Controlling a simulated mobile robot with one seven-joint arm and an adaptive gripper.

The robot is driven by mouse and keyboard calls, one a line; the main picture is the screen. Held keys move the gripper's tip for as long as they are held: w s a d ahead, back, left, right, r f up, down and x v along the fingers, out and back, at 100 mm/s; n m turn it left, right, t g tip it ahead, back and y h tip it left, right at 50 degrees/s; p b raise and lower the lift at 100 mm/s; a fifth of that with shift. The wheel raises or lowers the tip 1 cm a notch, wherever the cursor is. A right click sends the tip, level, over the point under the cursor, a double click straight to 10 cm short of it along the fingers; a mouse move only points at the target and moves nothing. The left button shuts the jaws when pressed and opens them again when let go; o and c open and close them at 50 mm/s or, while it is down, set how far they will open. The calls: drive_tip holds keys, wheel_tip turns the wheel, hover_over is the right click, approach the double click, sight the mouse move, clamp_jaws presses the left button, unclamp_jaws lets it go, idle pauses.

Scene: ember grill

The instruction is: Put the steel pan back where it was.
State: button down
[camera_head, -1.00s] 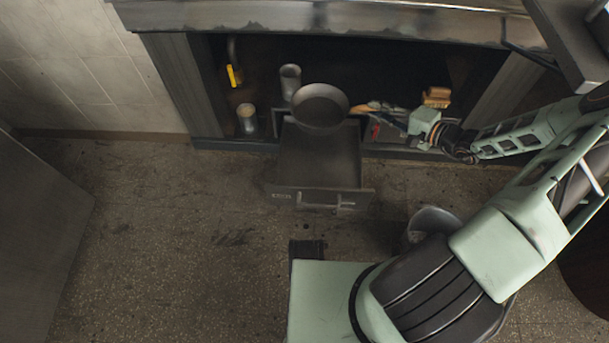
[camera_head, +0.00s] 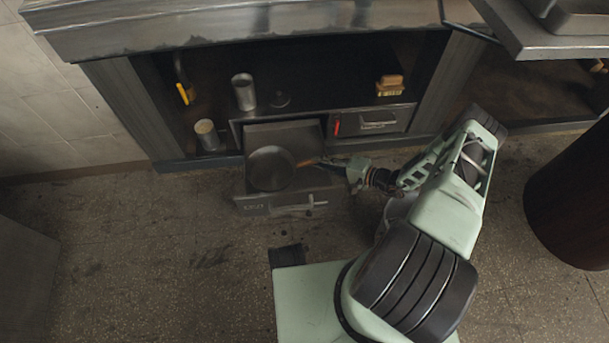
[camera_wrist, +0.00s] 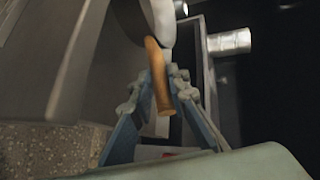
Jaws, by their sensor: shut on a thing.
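The steel pan (camera_head: 270,168) is over the front part of an open drawer (camera_head: 285,133) in the head view. I cannot tell whether it touches the drawer. My gripper (camera_head: 322,163) is to the right of the pan and shut on its wooden handle (camera_head: 306,162). In the wrist view, the orange-brown handle (camera_wrist: 162,92) lies between both fingers of my gripper (camera_wrist: 160,74). Only part of the pale pan (camera_wrist: 160,18) shows there, at the top. A faint dark round patch (camera_head: 279,99) is on the shelf behind the drawer.
A metal cup (camera_head: 243,92) stands on the shelf, left of the round patch. A lower can (camera_head: 207,135) and a yellow-handled tool (camera_head: 184,93) are at the left. A brush (camera_head: 390,86) sits at the right above a closed drawer (camera_head: 375,121). The stained counter (camera_head: 230,35) overhangs the shelf.

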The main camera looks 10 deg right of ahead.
wheel_tip(320, 180, down, 6)
drive_tip(key=shift+f+b, duration=0.1)
drive_tip(key=shift+b, duration=1.15)
drive_tip(key=c, duration=2.1)
unclamp_jaws()
drive_tip(key=shift+s+d, duration=0.1)
drive_tip(key=shift+d, duration=0.1)
drive_tip(key=p+v, duration=0.3)
drive_tip(key=v, duration=0.8)
drive_tip(key=shift+s+d, duration=0.15)
drive_tip(key=shift+s, duration=0.15)
drive_tip(key=shift+r, duration=0.2)
